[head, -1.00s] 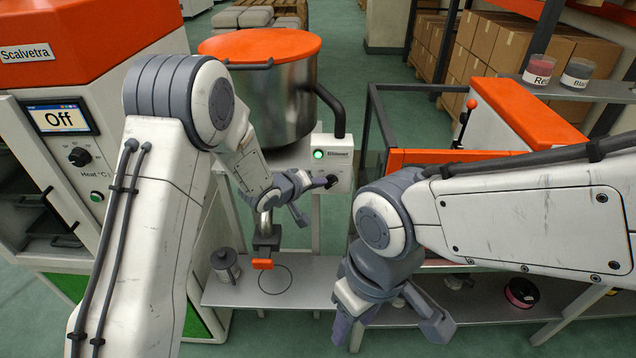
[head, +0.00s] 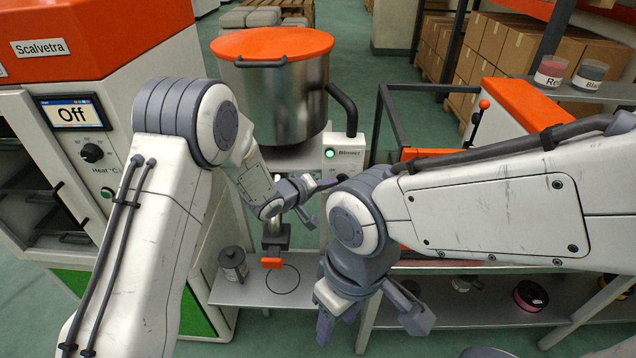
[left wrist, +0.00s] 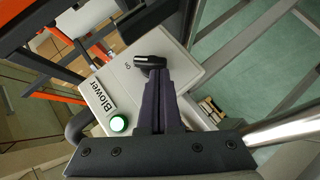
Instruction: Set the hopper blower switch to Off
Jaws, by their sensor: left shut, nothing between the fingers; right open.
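The blower box (head: 345,150) is a light box with a lit green lamp (head: 329,153), below the steel hopper (head: 275,95). In the left wrist view the box (left wrist: 110,85) reads "Blower", and its lamp (left wrist: 118,123) glows green. My right gripper (head: 372,322) is open and empty, low in front of the shelf.
A grey shelf (head: 235,293) with a small dark canister (head: 232,264) lies below the hopper. My right forearm passes close to the blower box. A pink spool (head: 530,295) lies at lower right.

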